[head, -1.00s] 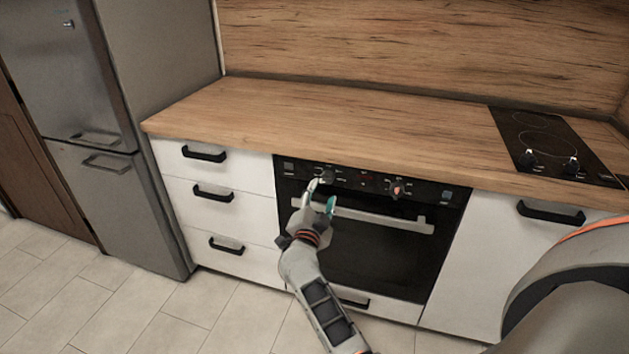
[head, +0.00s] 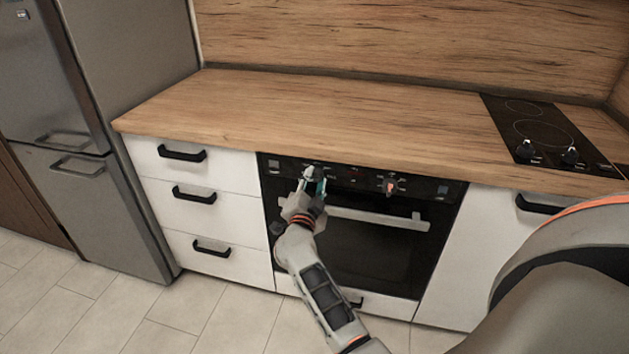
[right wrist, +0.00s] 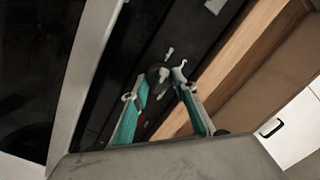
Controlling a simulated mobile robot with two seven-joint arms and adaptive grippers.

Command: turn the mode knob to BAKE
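The black oven (head: 375,245) has a control panel along its top. My right gripper (head: 314,181) is at the left part of this panel, in front of the left knob (head: 316,170), which it partly hides. In the right wrist view the two teal fingers of the right gripper (right wrist: 155,84) are apart, one on each side of the dark round knob (right wrist: 156,75). I cannot tell whether they touch it. A second knob (head: 390,186) with a reddish mark is further right on the panel. The panel lettering and the knob's pointing direction are too small to read. My left gripper is out of view.
The oven's pale bar handle (head: 375,219) runs just below the panel, close to my right gripper. The wooden worktop (head: 290,110) above is bare up to the black hob (head: 540,135). White drawers (head: 195,175) and a grey fridge (head: 125,120) stand left.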

